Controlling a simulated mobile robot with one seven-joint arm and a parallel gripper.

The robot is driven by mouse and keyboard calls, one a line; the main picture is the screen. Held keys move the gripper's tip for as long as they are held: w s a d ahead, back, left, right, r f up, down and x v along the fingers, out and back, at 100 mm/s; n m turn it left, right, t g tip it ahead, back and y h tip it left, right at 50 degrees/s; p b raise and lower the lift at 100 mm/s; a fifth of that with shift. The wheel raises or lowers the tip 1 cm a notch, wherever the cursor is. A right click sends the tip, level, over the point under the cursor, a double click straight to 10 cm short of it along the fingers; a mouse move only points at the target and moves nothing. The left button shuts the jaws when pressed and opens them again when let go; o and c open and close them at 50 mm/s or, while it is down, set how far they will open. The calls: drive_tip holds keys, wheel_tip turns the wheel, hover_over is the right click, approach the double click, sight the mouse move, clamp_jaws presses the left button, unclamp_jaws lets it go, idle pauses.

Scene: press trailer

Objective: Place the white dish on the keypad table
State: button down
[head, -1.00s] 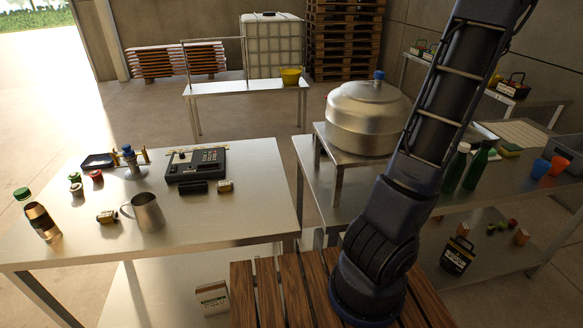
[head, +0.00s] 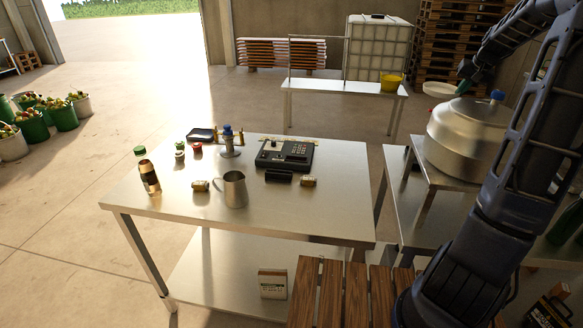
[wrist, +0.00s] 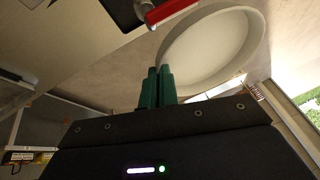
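The white dish (head: 440,90) is in the air left of my gripper (head: 464,88), above and behind the steel pot. In the wrist view the dish (wrist: 212,48) shows large, its rim at the green fingertips of my gripper (wrist: 157,86). The fingers are close together and appear shut on the rim; the exact contact is hard to see. The keypad table (head: 275,222) is a steel table left of my arm. A black keypad device (head: 286,154) stands toward its back right.
The table also holds a metal jug (head: 235,189), a bottle (head: 149,172), a blue-topped stand (head: 229,142), a dark block (head: 279,176) and small jars. Bare surface lies along its front and right. The steel pot (head: 467,138) stands on a raised stand at right.

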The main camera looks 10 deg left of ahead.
drive_tip(key=a+n+y, duration=0.1)
drive_tip(key=a+n, duration=0.2)
drive_tip(key=a, duration=1.6)
drive_tip(key=n+g+y, duration=0.1)
drive_tip(key=n+g, duration=0.1)
drive_tip(key=n, duration=0.1)
hover_over(353, 163)
drive_tip(key=d, duration=0.1)
drive_tip(key=f, duration=3.1)
drive_tip(key=shift+s+d+f, duration=0.15)
drive_tip(key=shift+s+d, duration=0.1)
drive_tip(key=shift+s, duration=0.1)
drive_tip(key=shift+f, duration=0.1)
drive_tip(key=c, duration=1.7)
unclamp_jaws()
